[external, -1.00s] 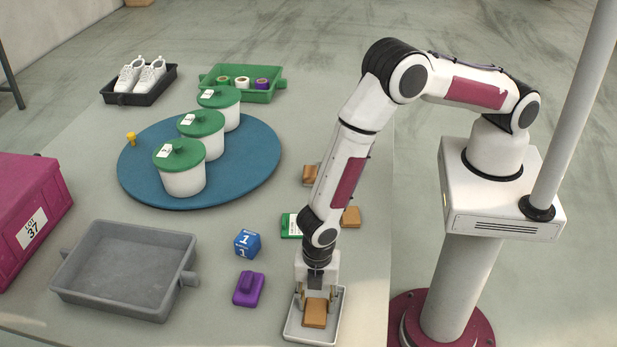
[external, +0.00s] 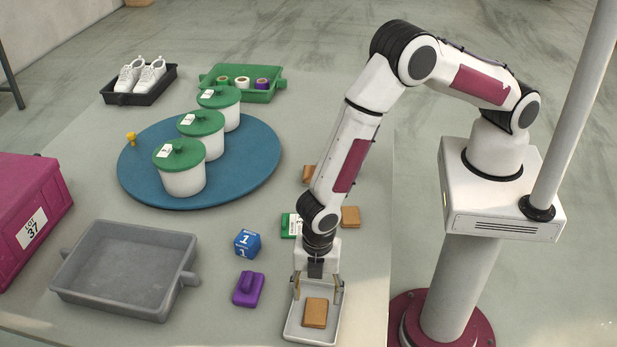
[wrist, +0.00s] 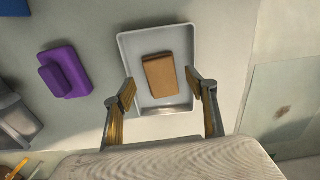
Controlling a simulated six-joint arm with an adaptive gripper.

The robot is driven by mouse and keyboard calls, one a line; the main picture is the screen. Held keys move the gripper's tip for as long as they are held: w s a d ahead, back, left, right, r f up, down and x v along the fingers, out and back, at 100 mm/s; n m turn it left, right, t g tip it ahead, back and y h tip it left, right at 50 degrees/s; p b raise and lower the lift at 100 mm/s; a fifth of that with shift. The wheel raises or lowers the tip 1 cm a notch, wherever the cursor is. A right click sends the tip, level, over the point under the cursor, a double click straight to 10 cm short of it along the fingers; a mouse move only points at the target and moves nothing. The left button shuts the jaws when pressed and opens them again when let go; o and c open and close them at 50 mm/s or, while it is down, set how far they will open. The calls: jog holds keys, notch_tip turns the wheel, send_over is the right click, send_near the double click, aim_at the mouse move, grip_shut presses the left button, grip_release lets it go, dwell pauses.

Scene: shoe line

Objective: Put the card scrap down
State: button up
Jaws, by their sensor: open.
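The card scrap, a folded brown piece (external: 315,312), lies flat in a small white tray (external: 290,331) at the table's near right. In the wrist view the scrap (wrist: 167,73) rests near the middle of the white tray (wrist: 133,50), with bare tray floor around it. My gripper (external: 318,288) is open and empty above the tray. In the wrist view its two fingers (wrist: 163,90) stand apart on either side of the tray's near end, clear of the scrap.
A purple block with a handle (external: 249,288) and a blue number cube (external: 247,242) stand left of the tray. An empty grey tray (external: 112,299) lies farther left. Another brown piece (external: 351,216) and a green-and-white card (external: 288,225) lie behind my gripper.

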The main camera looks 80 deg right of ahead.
notch_tip(320, 180, up, 8)
jog(key=shift+r, duration=0.2)
dwell(0.3)
jog(key=shift+r, duration=0.15)
dwell(0.7)
notch_tip(320, 180, up, 14)
jog(key=m+t, duration=0.1)
jog(key=m, duration=0.3)
send_over(316, 304)
jog(key=w+d, duration=0.2)
jog(key=d, duration=0.6)
jog(key=s+d+r+m+t, duration=0.1)
jog(key=s+d+r+m, duration=0.25)
jog(key=d+r, duration=0.65)
jog(key=s+d+r+m+t, duration=0.1)
jog(key=s+d+r+m, duration=0.4)
jog(key=s, duration=0.3)
jog(key=s+d+r+m+t, duration=0.2)
jog(key=s+d+r+m, duration=0.4)
jog(key=s+d, duration=0.2)
jog(key=shift+s+d+t, duration=0.15)
jog(key=shift+s+t, duration=0.15)
jog(key=shift+s, duration=0.4)
